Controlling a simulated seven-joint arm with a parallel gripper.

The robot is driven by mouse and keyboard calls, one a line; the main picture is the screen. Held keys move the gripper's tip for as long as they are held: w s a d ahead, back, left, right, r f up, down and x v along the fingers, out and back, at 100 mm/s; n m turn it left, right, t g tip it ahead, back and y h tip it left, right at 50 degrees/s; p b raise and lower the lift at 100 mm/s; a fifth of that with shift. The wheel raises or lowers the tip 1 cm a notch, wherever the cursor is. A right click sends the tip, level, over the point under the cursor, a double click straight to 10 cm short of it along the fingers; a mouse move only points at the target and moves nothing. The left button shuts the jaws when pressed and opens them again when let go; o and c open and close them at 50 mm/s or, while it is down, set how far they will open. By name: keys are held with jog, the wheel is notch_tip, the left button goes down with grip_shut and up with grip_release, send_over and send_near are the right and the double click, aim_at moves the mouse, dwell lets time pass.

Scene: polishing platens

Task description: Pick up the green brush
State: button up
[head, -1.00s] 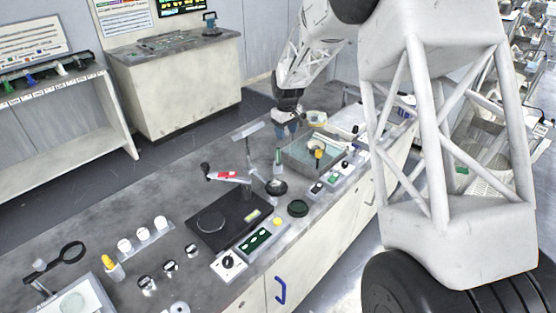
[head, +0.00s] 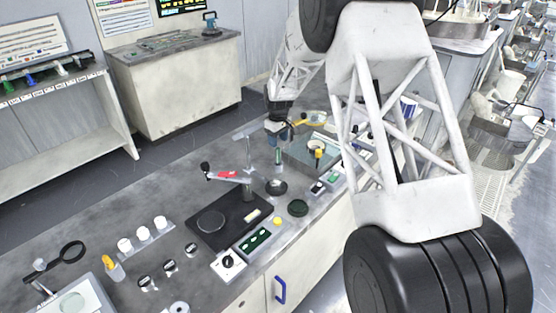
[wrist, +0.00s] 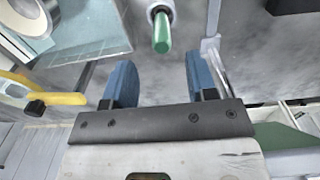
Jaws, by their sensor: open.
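A slim upright green thing with a pale part, which I take for the green brush (head: 278,157), stands on the grey bench beside the glass-sided tray. In the wrist view the green brush (wrist: 162,34) shows its rounded green end, just beyond the fingertips and roughly centred between them. My gripper (head: 278,135) is above and close to it in the head view. Its two blue fingers (wrist: 161,72) are apart with nothing between them.
The glass-sided tray (head: 297,157) stands close on the right, with a yellow-handled tool (head: 312,121) behind it. A stand with a red-marked arm (head: 228,175) is at the left. The bench's left rear is clear.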

aim_at(278, 148)
jog(key=shift+f, duration=1.2)
jog(key=shift+s+f, duration=0.1)
jog(key=shift+f, duration=2.5)
grip_shut()
jog(key=shift+r, duration=0.15)
notch_tip(278, 148, up, 18)
